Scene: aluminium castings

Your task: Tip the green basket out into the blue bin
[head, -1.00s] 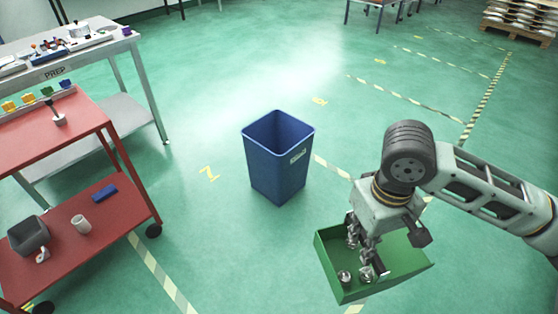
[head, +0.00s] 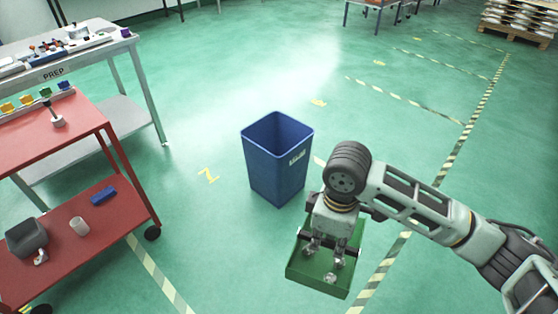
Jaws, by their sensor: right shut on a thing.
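The blue bin (head: 277,172) stands upright and open on the green floor in the middle of the head view. The green basket (head: 318,283) is held in the air in front of the bin, to its lower right in the picture. A few shiny metal castings (head: 331,277) lie in it. My right gripper (head: 325,255) reaches down into the basket and is shut on it; the exact grip is partly hidden by the wrist. The basket is tilted a little and apart from the bin. My left gripper is not in view.
A red cart (head: 85,223) with a grey box (head: 27,238), a white cup (head: 79,226) and a blue block (head: 103,195) stands at the left. Behind it is a grey prep table (head: 112,48). The floor around the bin is clear.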

